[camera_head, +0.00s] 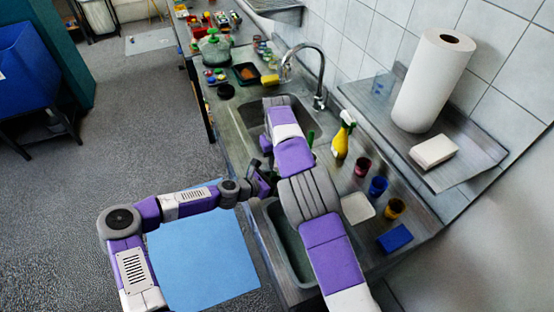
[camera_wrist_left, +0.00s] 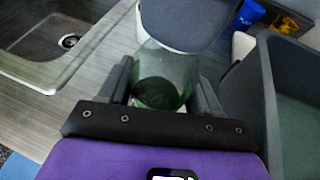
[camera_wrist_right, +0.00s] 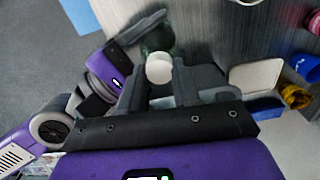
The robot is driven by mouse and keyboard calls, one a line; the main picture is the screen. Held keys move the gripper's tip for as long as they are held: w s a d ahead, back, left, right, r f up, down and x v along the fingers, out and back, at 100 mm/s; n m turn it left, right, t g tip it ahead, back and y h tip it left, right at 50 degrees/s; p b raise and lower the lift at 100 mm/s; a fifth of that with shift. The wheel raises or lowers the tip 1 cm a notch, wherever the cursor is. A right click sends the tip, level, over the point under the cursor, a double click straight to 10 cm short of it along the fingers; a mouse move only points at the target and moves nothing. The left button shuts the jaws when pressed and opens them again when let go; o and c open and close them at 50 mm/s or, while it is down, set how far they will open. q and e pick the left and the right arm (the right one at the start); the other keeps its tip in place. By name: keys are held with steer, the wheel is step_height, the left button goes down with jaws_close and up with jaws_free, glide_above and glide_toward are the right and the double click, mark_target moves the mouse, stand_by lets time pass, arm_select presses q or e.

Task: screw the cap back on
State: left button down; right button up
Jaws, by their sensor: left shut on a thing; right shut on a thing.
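The green see-through bottle (camera_wrist_left: 163,80) stands between the two fingers of my left gripper (camera_wrist_left: 162,98), which is shut on it. In the head view my left gripper (camera_head: 260,184) is at the counter's front edge, partly behind my right arm. My right gripper (camera_wrist_right: 158,88) is shut on the round white cap (camera_wrist_right: 159,69). In the right wrist view the cap overlaps the near end of the bottle (camera_wrist_right: 156,40). I cannot tell whether cap and bottle touch. My right arm hides the cap and most of the bottle in the head view.
Sink basins lie behind (camera_head: 283,101) and in front (camera_head: 285,245) of my grippers. A yellow spray bottle (camera_head: 342,140), a maroon cup (camera_head: 362,167), a blue cup (camera_head: 378,187), an orange cup (camera_head: 394,208) and a blue sponge (camera_head: 394,238) stand to the right.

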steer(key=o, duration=1)
steer(key=shift+r, duration=2.25)
steer(key=shift+c, duration=0.4)
